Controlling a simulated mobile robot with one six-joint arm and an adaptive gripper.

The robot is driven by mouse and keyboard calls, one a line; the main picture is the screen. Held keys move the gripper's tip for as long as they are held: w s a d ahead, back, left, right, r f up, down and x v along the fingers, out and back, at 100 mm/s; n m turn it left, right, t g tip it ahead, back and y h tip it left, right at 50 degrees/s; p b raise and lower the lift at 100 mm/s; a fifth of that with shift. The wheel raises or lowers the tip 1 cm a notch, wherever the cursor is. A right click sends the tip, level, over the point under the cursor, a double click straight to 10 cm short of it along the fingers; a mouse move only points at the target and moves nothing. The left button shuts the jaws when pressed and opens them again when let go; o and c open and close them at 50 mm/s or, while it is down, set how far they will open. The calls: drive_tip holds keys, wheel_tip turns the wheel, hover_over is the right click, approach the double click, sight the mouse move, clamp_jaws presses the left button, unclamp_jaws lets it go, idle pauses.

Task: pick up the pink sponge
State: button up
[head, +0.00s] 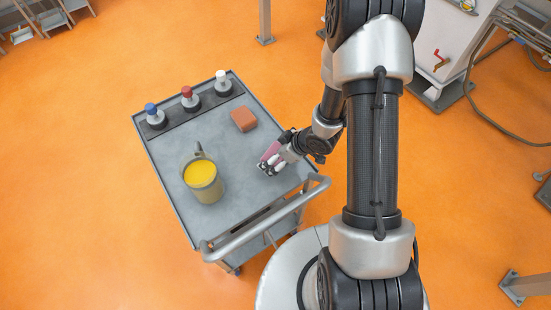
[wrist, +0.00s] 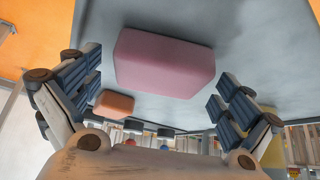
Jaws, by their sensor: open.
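The pink sponge (wrist: 165,63) is a block lying on the grey top of the cart. In the head view my gripper (head: 268,165) is low over the right side of the cart top. There the pink sponge (head: 272,149) is mostly hidden by my gripper, with only a bit of pink showing. No touch between the fingers and the sponge is visible.
An orange-brown block (head: 243,119) lies behind the sponge on the cart top (head: 215,138). A pitcher of yellow liquid (head: 203,180) stands to the left. Blue, red and white-topped knobs (head: 187,98) line the back strip. The cart handle (head: 265,222) runs along the front edge.

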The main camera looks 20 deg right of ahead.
drive_tip(key=shift+c, duration=0.2)
drive_tip(key=c, duration=1)
